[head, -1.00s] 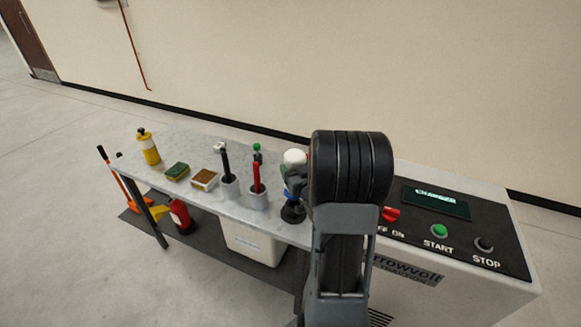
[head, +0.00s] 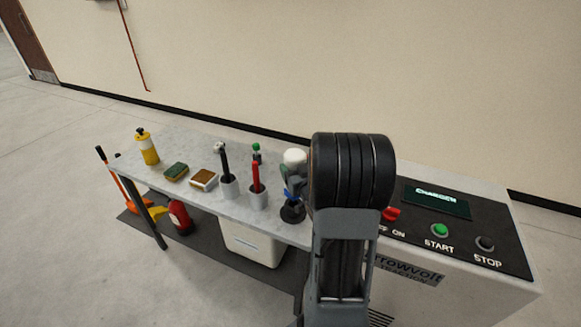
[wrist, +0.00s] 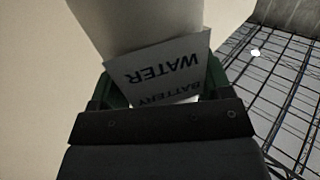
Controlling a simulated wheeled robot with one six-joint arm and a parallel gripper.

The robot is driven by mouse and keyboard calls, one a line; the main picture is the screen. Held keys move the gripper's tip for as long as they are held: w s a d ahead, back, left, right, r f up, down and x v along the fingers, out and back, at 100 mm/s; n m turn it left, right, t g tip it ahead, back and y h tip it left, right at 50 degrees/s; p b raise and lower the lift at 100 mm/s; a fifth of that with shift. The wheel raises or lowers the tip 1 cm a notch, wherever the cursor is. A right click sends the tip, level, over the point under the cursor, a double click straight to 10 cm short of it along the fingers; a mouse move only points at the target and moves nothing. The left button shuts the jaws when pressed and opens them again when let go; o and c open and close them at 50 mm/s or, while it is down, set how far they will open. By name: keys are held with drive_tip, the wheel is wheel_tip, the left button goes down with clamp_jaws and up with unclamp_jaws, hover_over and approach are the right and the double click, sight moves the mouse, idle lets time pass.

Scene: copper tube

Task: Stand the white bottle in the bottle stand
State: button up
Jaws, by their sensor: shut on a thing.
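The white bottle (head: 295,157) is at the right end of the grey bench, left of my arm. Its label, reading "BATTERY WATER", fills the middle of the wrist view (wrist: 165,72). My gripper (head: 293,176) is shut on the bottle, with green fingers on both sides of it in the wrist view. A dark round base, which looks like the bottle stand (head: 292,212), is directly below the bottle on the bench. Blue shows between them. My gripper partly hides the bottle's lower part, so I cannot tell whether it touches the stand.
Sponges (head: 203,180) and a yellow bottle (head: 147,148) are farther left. The control panel (head: 460,230) is right of my arm.

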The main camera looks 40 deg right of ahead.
drive_tip(key=shift+f+b, duration=0.1)
drive_tip(key=shift+b, duration=0.3)
idle(0.3)
drive_tip(key=shift+f+b, duration=2.55)
drive_tip(key=shift+b, duration=0.15)
drive_tip(key=o, duration=1.3)
drive_tip(key=shift+o, duration=0.2)
drive_tip(key=shift+f, duration=0.1)
